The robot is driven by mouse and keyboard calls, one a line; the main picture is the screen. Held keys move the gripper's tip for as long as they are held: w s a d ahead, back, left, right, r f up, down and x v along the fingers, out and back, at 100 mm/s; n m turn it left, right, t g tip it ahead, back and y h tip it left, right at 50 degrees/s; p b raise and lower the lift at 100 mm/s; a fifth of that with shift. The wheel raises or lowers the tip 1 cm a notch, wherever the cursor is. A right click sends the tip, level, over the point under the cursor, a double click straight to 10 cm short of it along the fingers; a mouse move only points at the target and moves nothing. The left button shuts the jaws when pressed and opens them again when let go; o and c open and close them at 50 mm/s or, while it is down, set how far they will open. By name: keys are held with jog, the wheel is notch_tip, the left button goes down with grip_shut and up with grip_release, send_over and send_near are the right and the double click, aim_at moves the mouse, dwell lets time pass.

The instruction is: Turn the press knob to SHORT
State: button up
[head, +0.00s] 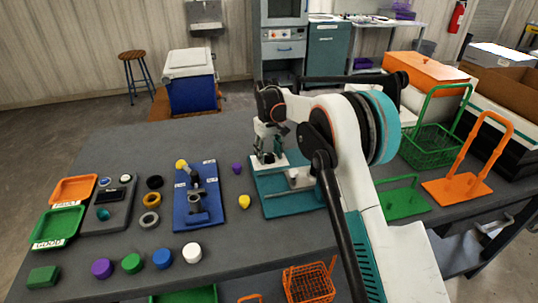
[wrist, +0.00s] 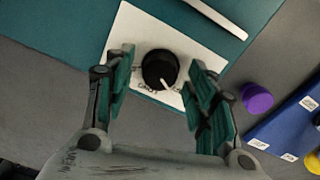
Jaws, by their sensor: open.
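The press knob (wrist: 158,68) is round and black with a white pointer line. It sits on a white plate (wrist: 128,32) on the teal press base (head: 287,205). In the wrist view the pointer is toward the lower right of the knob. Small dark lettering shows on the plate below the knob, partly covered and too small to read surely. My gripper (wrist: 162,73) is open, with one finger on each side of the knob and a visible gap to both. In the head view my gripper (head: 268,148) is above the plate, hiding most of the knob.
A blue fixture (head: 205,212) stands left of the press, with purple (head: 237,168) and yellow (head: 244,201) pieces between. A green basket (head: 428,145) and an orange rack (head: 455,188) stand to the right.

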jog(key=c, duration=1.1)
jog(key=shift+o, duration=0.2)
